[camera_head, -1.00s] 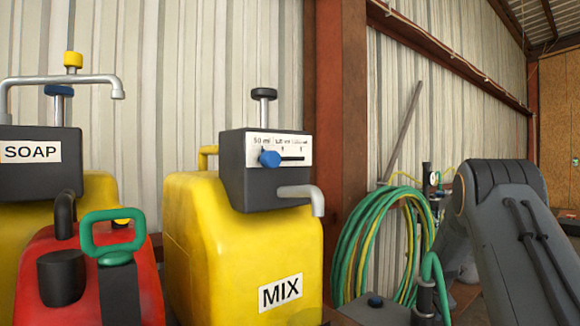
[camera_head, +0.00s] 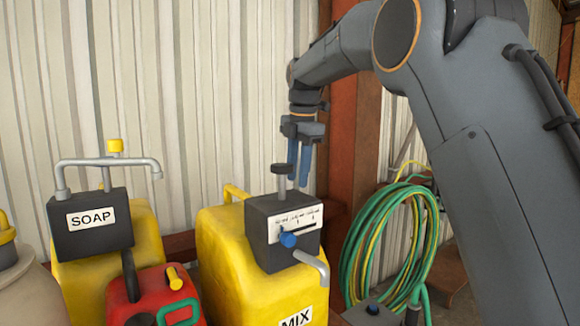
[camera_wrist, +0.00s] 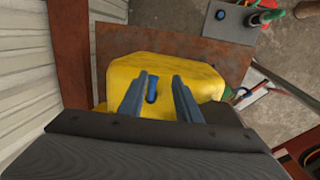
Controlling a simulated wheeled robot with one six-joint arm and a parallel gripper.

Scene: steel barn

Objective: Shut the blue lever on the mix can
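The yellow mix can (camera_head: 232,265) stands in the middle of the head view, with a dark pump head (camera_head: 265,250) on it. My gripper (camera_head: 298,182) hangs fingers-down above the pump head, by the black-topped plunger (camera_head: 282,170). In the wrist view my gripper (camera_wrist: 161,76) is open, its fingers apart over the yellow can (camera_wrist: 185,70). A small blue piece (camera_wrist: 152,90) shows between them; I cannot tell for sure that it is the lever.
A yellow soap can (camera_head: 90,285) and a red jug (camera_head: 155,290) stand left of the mix can. A bent grey spout (camera_head: 315,265) juts from the pump head. Coiled green hose (camera_head: 375,250) and a red-brown post (camera_head: 345,130) are at right. The corrugated wall is close behind.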

